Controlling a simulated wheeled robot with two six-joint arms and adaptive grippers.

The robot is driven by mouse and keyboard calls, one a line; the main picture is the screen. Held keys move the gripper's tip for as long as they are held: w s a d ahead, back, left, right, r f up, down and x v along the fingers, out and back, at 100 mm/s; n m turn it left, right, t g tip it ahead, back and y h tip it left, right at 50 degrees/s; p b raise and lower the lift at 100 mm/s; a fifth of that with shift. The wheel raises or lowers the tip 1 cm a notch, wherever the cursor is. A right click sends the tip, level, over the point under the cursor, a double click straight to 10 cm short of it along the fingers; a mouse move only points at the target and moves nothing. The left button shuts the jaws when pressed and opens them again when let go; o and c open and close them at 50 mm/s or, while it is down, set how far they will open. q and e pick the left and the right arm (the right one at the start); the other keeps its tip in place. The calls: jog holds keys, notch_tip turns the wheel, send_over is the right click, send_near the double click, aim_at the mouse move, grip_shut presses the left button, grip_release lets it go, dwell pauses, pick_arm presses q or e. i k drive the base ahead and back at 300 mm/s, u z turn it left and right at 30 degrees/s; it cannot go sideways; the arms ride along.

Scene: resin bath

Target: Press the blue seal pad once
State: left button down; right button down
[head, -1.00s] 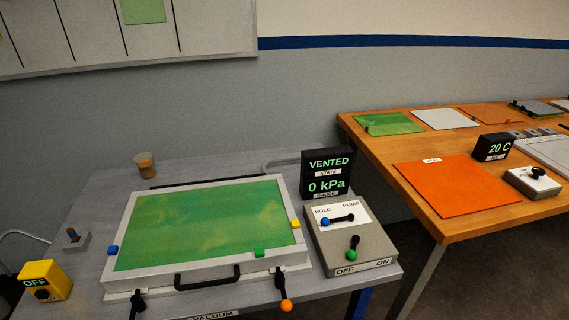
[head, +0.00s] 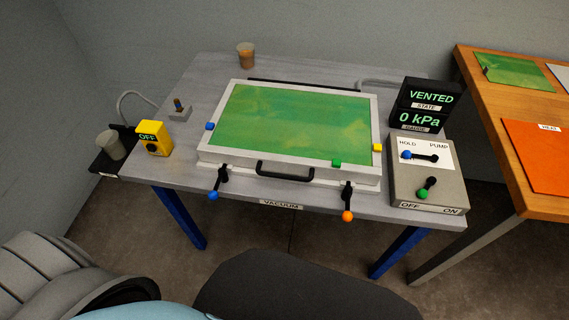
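The blue seal pad (head: 210,126) is a small blue block on the left side of the white frame of the vacuum box (head: 240,169). The box has a green lid panel and lies closed on the grey table. A green pad (head: 337,163) sits on its front edge and a yellow pad (head: 377,148) on its right edge. Two black levers hang at the front, one with a blue knob (head: 213,196) and one with an orange knob (head: 347,216). Neither gripper shows in the head view, and nothing touches the blue pad.
A control box (head: 428,180) with two levers stands right of the vacuum box, before a display (head: 426,103) reading VENTED, 0 kPa. A yellow OFF box (head: 153,139), a small grey block (head: 180,112) and a cup (head: 246,55) stand left and behind. A wooden table (head: 480,110) is at right.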

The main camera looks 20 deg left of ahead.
aim_at(209, 126)
jog(key=u, duration=1.3)
